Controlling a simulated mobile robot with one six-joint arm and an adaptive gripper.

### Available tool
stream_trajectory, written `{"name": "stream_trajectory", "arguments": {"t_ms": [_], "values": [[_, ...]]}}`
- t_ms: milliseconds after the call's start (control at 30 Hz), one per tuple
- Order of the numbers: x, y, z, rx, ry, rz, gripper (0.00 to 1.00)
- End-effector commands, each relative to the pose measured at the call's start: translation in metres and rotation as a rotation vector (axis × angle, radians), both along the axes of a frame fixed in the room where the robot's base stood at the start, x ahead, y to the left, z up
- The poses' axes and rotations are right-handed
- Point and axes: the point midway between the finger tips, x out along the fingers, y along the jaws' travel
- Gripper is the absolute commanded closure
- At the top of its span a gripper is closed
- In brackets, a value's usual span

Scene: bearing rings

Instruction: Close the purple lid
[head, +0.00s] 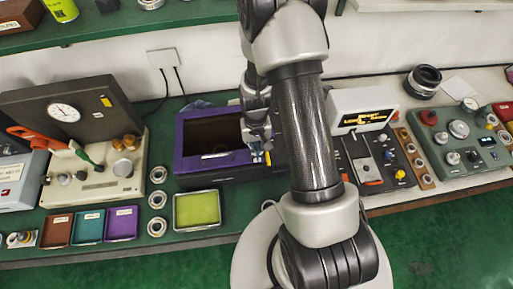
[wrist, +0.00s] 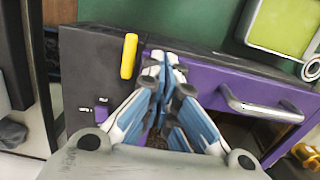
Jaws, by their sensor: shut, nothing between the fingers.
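The purple box (head: 180,150) stands on the green bench left of my arm, with a dark opening facing up and forward. A purple panel with a metal bar handle, seemingly the lid (wrist: 205,80), runs along the opening's front edge. Its handle (wrist: 262,108) shows in the wrist view, and the dark interior lies beyond it. How far the lid is tilted is hard to tell. My gripper (wrist: 163,62) is shut and empty, at the panel's end beside the dark grey side section. In the head view my gripper (head: 262,150) is at the box's right end, partly hidden.
A yellow lever (wrist: 129,56) on the dark grey section is close to my fingertips. A green-yellow tray (head: 197,210) and several bearing rings (head: 157,200) lie in front of the box. A beige instrument (head: 95,175) stands at left, and a control panel (head: 375,160) at right.

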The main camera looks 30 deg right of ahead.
Motion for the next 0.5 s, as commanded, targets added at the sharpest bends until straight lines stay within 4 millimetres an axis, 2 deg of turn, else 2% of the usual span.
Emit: {"name": "stream_trajectory", "arguments": {"t_ms": [267,500], "values": [[0.000,0.000,-0.002,0.000,0.000,0.000,1.00],[-0.005,0.002,-0.030,0.000,0.001,0.000,1.00]]}}
